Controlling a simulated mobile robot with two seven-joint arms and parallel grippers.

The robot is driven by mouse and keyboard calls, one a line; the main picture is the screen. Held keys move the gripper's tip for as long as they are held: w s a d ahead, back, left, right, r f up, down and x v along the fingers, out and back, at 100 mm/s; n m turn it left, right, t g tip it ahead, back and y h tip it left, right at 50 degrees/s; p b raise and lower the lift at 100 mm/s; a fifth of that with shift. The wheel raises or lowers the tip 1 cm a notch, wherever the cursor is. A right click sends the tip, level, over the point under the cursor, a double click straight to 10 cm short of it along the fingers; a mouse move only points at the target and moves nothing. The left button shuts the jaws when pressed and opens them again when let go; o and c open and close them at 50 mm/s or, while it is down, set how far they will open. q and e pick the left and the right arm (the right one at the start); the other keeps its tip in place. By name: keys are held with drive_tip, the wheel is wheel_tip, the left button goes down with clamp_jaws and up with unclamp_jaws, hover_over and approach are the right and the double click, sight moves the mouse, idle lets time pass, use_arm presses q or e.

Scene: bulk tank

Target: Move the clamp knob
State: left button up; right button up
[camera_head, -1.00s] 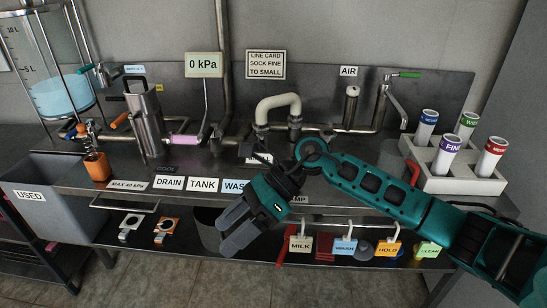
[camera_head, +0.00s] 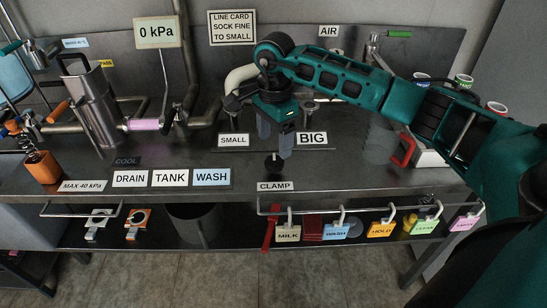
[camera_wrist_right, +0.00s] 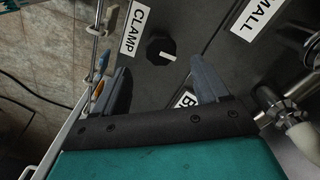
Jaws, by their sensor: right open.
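The clamp knob (camera_head: 273,163) is a small black round knob on the steel bench top, just behind the CLAMP label (camera_head: 275,186). In the right wrist view the knob (camera_wrist_right: 160,50) shows a pale pointer mark and lies ahead of the fingertips, between their lines. My right gripper (camera_head: 274,138) points down above the bench, a little behind the knob, with its grey fingers apart and nothing between them. In the right wrist view the open right gripper (camera_wrist_right: 160,72) does not touch the knob. My left gripper is not seen.
SMALL (camera_head: 233,140) and BIG (camera_head: 312,139) labels lie beside my right gripper. A pale curved pipe (camera_head: 240,78) stands close behind it. Hanging tags such as MILK (camera_head: 288,235) line the front rail. The bench around the knob is mostly clear.

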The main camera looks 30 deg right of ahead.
sight(274, 160)
wheel_tip(274, 160, down, 7)
drive_tip(key=shift+r, duration=0.2)
drive_tip(key=c, duration=1.1)
